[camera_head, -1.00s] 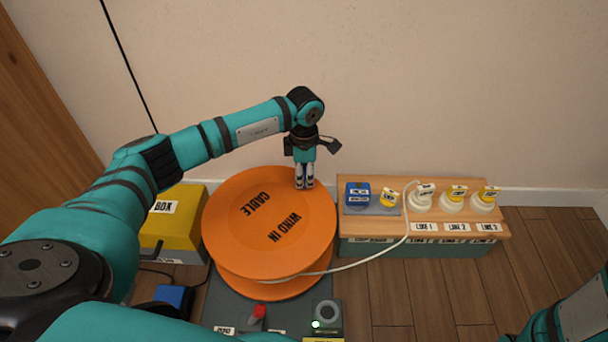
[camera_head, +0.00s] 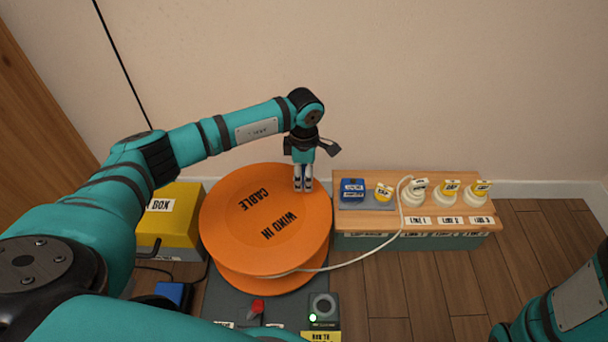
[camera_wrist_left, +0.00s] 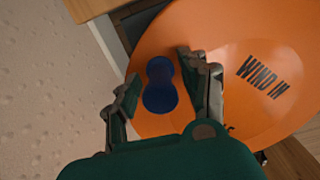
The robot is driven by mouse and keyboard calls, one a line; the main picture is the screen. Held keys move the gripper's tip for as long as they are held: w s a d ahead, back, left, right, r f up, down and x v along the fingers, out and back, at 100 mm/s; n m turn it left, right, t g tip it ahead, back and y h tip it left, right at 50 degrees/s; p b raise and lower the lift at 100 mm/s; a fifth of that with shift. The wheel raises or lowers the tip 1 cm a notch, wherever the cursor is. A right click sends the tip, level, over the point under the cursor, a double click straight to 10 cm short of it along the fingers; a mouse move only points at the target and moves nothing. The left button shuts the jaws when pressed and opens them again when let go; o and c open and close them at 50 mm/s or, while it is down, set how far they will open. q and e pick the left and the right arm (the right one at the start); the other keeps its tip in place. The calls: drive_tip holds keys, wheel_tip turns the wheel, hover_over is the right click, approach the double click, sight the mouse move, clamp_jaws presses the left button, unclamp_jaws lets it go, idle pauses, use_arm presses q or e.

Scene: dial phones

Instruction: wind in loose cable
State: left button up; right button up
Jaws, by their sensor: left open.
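The orange cable reel (camera_head: 234,215), marked "WIND IN CABLE", stands in the middle of the head view. A white cable (camera_head: 358,258) leaves its lower edge and curves right and up onto the wooden socket box. My left gripper (camera_head: 303,188) points down over the reel's upper right rim. In the left wrist view a blue knob (camera_wrist_left: 159,88) on the reel lies between the spread fingers of my left gripper (camera_wrist_left: 159,75), with gaps beside it.
The wooden box (camera_head: 365,224) holds a blue block (camera_head: 352,189) and several white and yellow plugs. A yellow box (camera_head: 168,226) stands left of the reel. Bare floor lies right.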

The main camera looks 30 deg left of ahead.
use_arm(q)
wheel_tip(320, 180, up, 12)
idle(0.4)
idle(0.3)
